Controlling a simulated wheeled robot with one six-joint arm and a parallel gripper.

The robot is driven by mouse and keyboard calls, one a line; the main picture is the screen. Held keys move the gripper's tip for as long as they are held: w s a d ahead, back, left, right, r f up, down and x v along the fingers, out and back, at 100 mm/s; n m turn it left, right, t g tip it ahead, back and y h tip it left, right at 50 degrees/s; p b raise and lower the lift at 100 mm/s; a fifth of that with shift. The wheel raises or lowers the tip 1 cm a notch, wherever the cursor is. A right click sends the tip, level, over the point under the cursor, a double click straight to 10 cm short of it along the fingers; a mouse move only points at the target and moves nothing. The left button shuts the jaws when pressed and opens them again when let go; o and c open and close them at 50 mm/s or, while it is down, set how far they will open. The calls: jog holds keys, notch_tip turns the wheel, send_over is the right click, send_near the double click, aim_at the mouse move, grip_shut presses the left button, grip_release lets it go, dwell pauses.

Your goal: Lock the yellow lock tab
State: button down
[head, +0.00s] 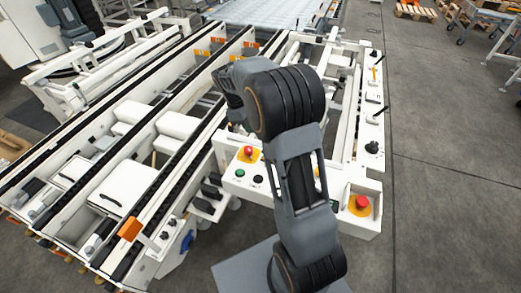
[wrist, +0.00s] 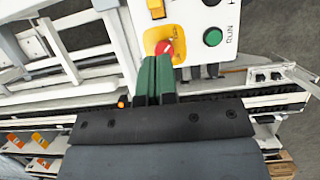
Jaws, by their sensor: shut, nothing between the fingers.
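In the wrist view, my gripper (wrist: 157,62) is shut and empty, its green fingers side by side. The fingertips overlap the lower edge of a red knob (wrist: 165,47) on a yellow plate (wrist: 150,37); I cannot tell whether they touch it. I cannot tell for sure which yellow part is the lock tab. In the head view, a red button on a yellow plate (head: 240,158) is on the white panel, and my arm hides the fingers.
A green button (wrist: 212,37) marked RUN is right of the red knob. In the head view, another red button (head: 362,203) is on the panel's right end. A white rail (head: 371,110) carries a yellow lever (head: 374,73) and black knobs.

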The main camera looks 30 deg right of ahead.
jog(key=shift+w+d+f, duration=0.2)
jog(key=shift+w+f, duration=0.05)
jog(key=shift+f, duration=0.15)
jog(key=x, duration=1)
jog(key=shift+s, duration=0.1)
jog(key=shift+s+d, duration=1.1)
jog(key=shift+s, duration=0.15)
jog(key=shift+r, duration=0.15)
